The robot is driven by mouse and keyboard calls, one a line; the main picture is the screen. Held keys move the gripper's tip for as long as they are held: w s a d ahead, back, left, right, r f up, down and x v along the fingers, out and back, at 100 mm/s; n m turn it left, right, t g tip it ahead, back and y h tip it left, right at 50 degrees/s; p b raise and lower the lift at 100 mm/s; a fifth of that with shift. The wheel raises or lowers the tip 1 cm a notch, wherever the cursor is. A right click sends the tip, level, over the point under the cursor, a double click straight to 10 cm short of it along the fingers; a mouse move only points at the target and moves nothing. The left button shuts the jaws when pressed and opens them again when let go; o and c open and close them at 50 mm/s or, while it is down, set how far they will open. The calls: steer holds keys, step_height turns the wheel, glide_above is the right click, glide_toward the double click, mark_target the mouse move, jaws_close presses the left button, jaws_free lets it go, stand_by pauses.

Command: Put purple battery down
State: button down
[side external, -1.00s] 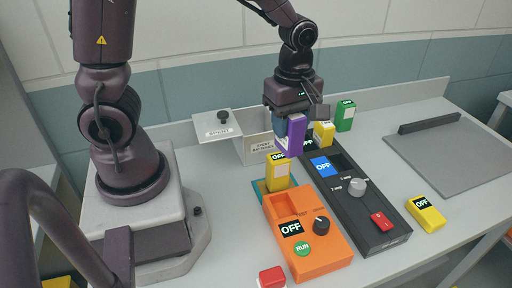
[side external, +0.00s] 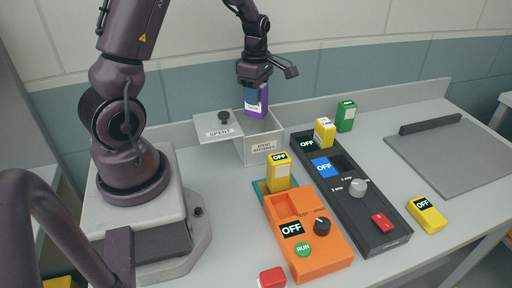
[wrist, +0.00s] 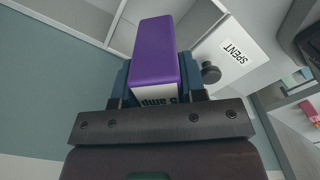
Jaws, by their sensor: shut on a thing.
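The purple battery (side external: 257,101) with a white label is held upright between the fingers of my gripper (side external: 252,92). In the side external view it is over the open spent batteries box (side external: 263,148), at the back of the bench; its lower end is at about the level of the box opening, and I cannot tell how far inside it is. In the wrist view the purple battery (wrist: 156,50) fills the space between the blue fingers of my gripper (wrist: 158,75). The lid marked SPENT (side external: 218,133) is slid to the left of the box.
An orange tester (side external: 320,262) with a yellow battery (side external: 279,172) behind it stands in front. A black charger (side external: 375,217) holds another yellow battery (side external: 324,132). A green battery (side external: 346,116) stands behind it; a yellow one (side external: 426,214) lies at right. A grey plate (side external: 455,155) is far right.

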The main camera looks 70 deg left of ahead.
step_height(320, 180, down, 11)
steer(key=shift+f, duration=0.15)
stand_by(0.4)
steer(key=shift+f, duration=0.5)
steer(key=c, duration=0.7)
jaws_free()
steer(key=shift+s+f, duration=0.1)
steer(key=shift+s, duration=0.05)
